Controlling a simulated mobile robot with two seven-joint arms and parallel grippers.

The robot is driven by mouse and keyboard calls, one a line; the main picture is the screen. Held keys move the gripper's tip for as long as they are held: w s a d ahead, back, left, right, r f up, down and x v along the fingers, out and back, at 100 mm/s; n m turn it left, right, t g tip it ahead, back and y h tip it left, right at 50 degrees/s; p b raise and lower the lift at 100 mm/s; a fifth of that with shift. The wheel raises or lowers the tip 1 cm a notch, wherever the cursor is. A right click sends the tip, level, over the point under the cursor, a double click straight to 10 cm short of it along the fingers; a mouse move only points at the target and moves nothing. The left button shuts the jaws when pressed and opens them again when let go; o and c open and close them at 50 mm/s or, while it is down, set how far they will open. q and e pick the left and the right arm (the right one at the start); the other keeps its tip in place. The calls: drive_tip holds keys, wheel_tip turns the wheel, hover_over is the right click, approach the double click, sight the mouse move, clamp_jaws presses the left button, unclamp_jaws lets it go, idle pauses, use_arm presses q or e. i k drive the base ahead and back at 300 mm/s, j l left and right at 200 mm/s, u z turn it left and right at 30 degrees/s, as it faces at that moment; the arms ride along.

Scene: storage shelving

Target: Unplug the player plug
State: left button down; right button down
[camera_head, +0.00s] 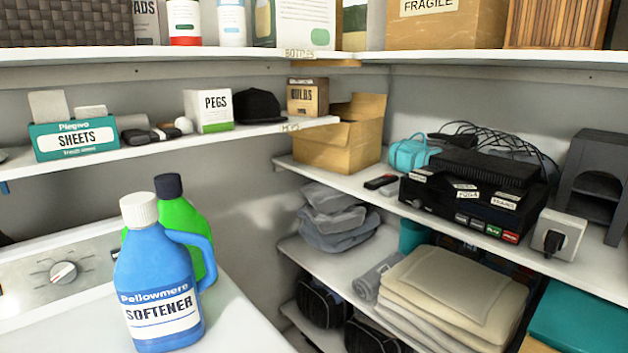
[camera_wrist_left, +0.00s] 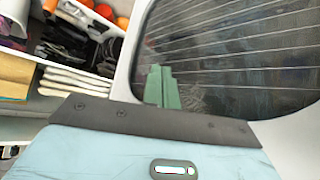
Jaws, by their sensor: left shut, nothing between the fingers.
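A black plug (camera_head: 553,243) sits in a white socket box (camera_head: 566,228) at the right end of the middle right shelf. Its label, if any, cannot be read, so I cannot tell if it is the player plug. A black device (camera_head: 461,205) with small white labels and coloured tags on its front edge stands to its left. Thin black cables (camera_head: 490,133) loop behind and above it. My left gripper (camera_wrist_left: 165,88) shows in the left wrist view as green fingers, shut and empty, before a dark ribbed pane. Neither gripper shows in the head view.
A grey stand (camera_head: 597,178) is right of the device. A teal bag (camera_head: 412,154) and an open cardboard box (camera_head: 343,140) are left of it. Folded towels (camera_head: 450,283) lie below. Softener (camera_head: 158,280) and a green bottle (camera_head: 190,222) stand on the white machine.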

sight(555, 241)
drive_tip(key=z, duration=1.3)
